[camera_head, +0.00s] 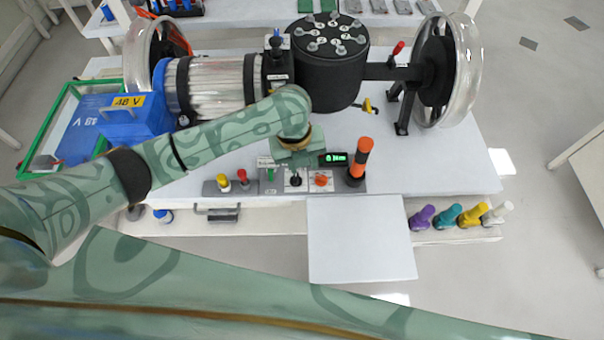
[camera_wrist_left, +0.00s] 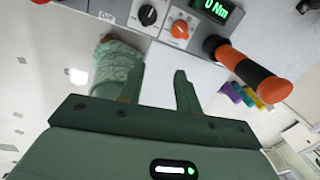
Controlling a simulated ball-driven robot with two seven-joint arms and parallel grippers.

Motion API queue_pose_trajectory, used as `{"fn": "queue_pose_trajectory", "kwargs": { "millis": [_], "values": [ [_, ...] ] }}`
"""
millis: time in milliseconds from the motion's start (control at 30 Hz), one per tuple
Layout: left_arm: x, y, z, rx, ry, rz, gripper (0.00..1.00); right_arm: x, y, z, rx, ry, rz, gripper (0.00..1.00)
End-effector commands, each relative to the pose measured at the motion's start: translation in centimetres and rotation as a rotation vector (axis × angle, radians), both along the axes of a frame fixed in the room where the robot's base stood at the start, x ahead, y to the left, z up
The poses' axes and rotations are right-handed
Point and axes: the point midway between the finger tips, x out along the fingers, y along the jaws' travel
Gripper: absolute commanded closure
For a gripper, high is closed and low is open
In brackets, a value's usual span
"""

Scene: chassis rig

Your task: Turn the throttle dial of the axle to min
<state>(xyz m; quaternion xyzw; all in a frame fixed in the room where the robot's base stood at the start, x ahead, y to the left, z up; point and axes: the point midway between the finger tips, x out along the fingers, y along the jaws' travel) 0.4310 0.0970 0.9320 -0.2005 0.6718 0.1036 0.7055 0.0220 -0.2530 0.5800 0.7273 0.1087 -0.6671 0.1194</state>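A grey control panel (camera_head: 218,187) at the table's front edge carries a black dial (camera_head: 296,180) and an orange dial (camera_head: 321,180). The labels are too small to tell which is the throttle dial. In the left wrist view the black dial (camera_wrist_left: 148,15) and orange dial (camera_wrist_left: 180,29) show at the top, beyond the fingertips. My left gripper (camera_wrist_left: 157,80) is open, with nothing between its fingers. In the head view my left gripper (camera_head: 297,157) is over the back of the panel, close to the dials, its fingers mostly hidden. My right gripper is not in view.
An orange-and-black handle (camera_head: 360,160) stands right of the dials, next to a green-lit display (camera_head: 333,158). Yellow (camera_head: 223,182) and red (camera_head: 243,179) buttons are on the left. The axle's black drum (camera_head: 328,75) stands behind. A white board (camera_head: 360,240) extends in front.

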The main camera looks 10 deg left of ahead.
Motion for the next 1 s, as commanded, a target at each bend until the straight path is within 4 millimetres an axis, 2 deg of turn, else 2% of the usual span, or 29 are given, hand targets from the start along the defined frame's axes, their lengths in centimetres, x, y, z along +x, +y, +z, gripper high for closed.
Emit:
{"fn": "queue_pose_trajectory", "kwargs": {
  "millis": [33,200,367,467,800,1000],
  "values": [
    [0.7,0.7,0.9,0.032,0.002,-0.063,0.66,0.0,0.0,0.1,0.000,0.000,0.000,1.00],
    [1.9,2.7,2.8,0.113,0.037,-0.257,0.66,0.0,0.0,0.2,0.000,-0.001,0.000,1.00],
    [2.1,3.4,2.6,0.137,0.058,-0.322,0.66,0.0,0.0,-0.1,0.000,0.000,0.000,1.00],
    [2.0,3.4,0.9,0.136,0.059,-0.322,0.66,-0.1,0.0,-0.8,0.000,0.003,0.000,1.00],
    [2.0,3.4,-7.9,0.134,0.060,-0.318,0.66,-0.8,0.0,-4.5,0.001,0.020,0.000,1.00],
    [2.1,3.3,-11.5,0.134,0.058,-0.318,0.66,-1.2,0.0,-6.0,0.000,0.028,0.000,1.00]
  ]
}}
